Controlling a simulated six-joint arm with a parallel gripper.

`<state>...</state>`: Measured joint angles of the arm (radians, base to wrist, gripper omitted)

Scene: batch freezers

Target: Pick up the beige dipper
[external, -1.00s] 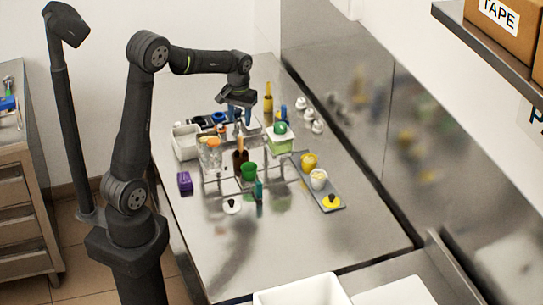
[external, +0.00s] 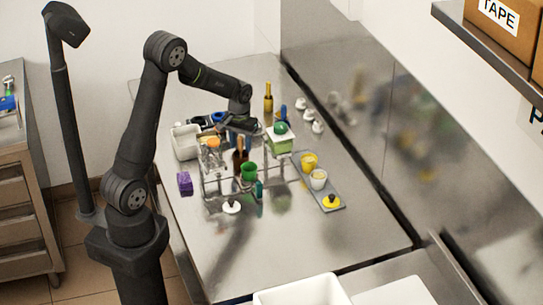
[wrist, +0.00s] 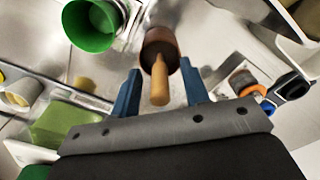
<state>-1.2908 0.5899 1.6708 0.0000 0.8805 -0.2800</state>
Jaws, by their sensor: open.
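The beige dipper (wrist: 160,82) stands in a brown cup (wrist: 161,42), its handle pointing up toward the wrist camera. In the external view the brown cup (external: 240,163) sits in the wire rack, with the dipper's handle (external: 240,143) above it. My gripper (wrist: 160,69) is open, with one blue finger on each side of the handle. No contact between the fingers and the handle shows. In the external view my gripper (external: 240,128) is just above the rack, its fingertips hard to make out.
A green cup (wrist: 90,24) is beside the brown cup, and an orange-topped container (wrist: 244,82) is on the other side. A green-lidded box (external: 282,140) and a grey tray (external: 333,207) with yellow and white cups stand to the right.

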